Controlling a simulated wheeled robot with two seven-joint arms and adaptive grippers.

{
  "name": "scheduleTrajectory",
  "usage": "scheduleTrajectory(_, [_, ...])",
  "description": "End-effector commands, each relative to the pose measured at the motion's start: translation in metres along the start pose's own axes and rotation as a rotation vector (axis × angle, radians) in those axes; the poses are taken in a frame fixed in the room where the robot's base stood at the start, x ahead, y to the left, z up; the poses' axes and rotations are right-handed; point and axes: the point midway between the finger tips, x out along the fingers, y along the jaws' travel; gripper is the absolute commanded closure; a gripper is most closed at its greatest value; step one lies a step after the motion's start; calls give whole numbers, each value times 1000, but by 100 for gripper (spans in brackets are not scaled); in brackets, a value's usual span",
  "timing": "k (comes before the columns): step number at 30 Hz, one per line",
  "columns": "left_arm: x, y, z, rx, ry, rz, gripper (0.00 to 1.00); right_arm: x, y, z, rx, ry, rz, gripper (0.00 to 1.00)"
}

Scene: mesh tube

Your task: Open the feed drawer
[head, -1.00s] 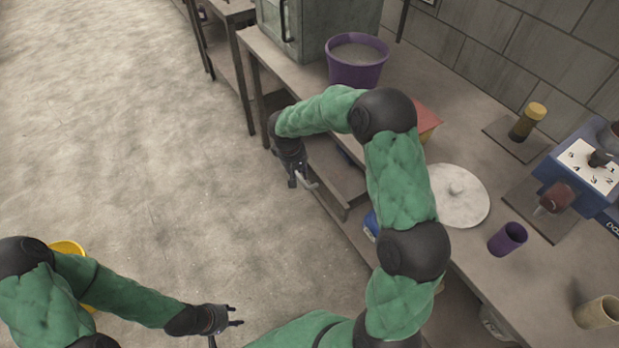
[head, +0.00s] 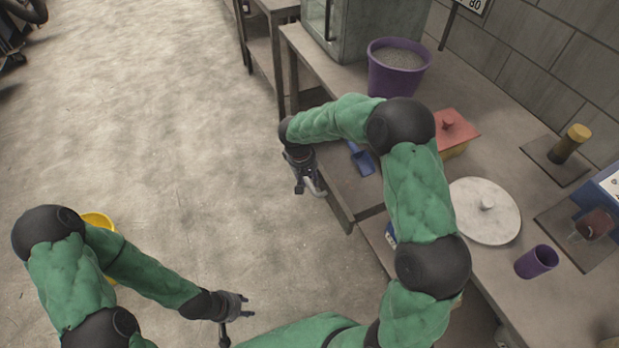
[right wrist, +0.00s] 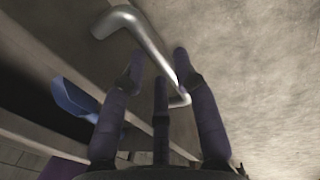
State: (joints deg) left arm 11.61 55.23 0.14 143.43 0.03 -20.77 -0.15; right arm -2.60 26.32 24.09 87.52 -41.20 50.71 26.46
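The feed drawer (head: 337,203) under the bench stands partly pulled out, with its inside visible. A blue scoop (head: 361,157) lies in it and also shows in the right wrist view (right wrist: 75,98). My right gripper (head: 307,186) is at the drawer's front. My left gripper (head: 241,314) is over the open floor at lower left, fingers apart and empty.
On the bench (head: 500,150) stand a purple bucket (head: 398,68) of feed, a red-lidded box (head: 455,132), a round pale lid (head: 484,212) and a purple cup (head: 536,262). A yellow bucket (head: 98,220) sits behind my left arm. The floor left of the drawer is clear.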

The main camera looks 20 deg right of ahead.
Motion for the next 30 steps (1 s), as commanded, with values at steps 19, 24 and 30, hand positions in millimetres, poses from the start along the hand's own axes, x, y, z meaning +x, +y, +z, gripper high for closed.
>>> scheduleTrajectory(19, [0, 0, 0, 0, 0, 0, 60, -32, 0, -1, 1, 6, 0, 51])
scheduleTrajectory(24, [0, 0, 0, 0, 0, 0, 60, -67, 0, -1, 1, 6, -1, 51])
scheduleTrajectory(30, [0, 0, 0, 0, 0, 0, 60, -101, 0, -1, 0, 4, -1, 51])
